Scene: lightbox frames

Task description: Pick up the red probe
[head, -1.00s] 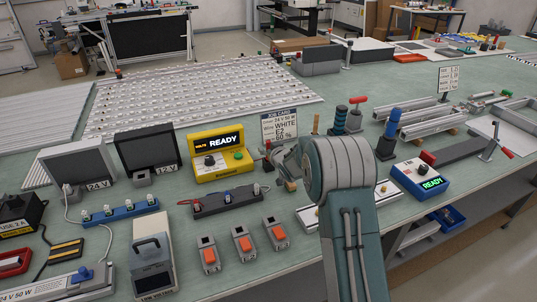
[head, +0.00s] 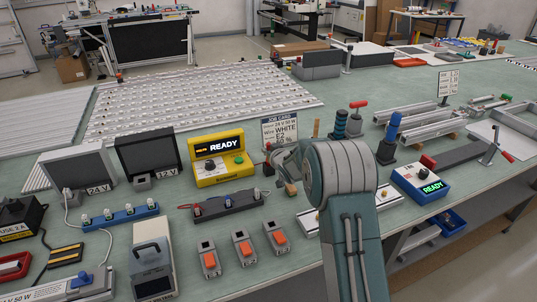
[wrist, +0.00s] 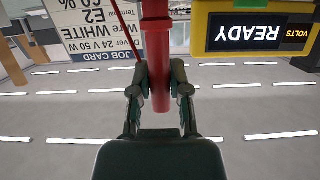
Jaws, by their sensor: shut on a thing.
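The red probe (wrist: 159,60) is a smooth red rod in the wrist view, with a thin red lead beside it. My gripper (wrist: 159,78) is shut on it, one dark finger on each side. The rod's end sticks out past the fingers toward the palm. In the head view my gripper (head: 286,172) is above the bench, right of the yellow meter (head: 222,168) reading READY. The probe is too small and too hidden there to make out clearly.
The job card (head: 286,128) stands behind my gripper. A dark terminal strip (head: 228,204) and several grey boxes with orange switches (head: 243,247) are in front. A blue READY box (head: 420,183) is at right. The white-striped panel (head: 190,100) lies behind.

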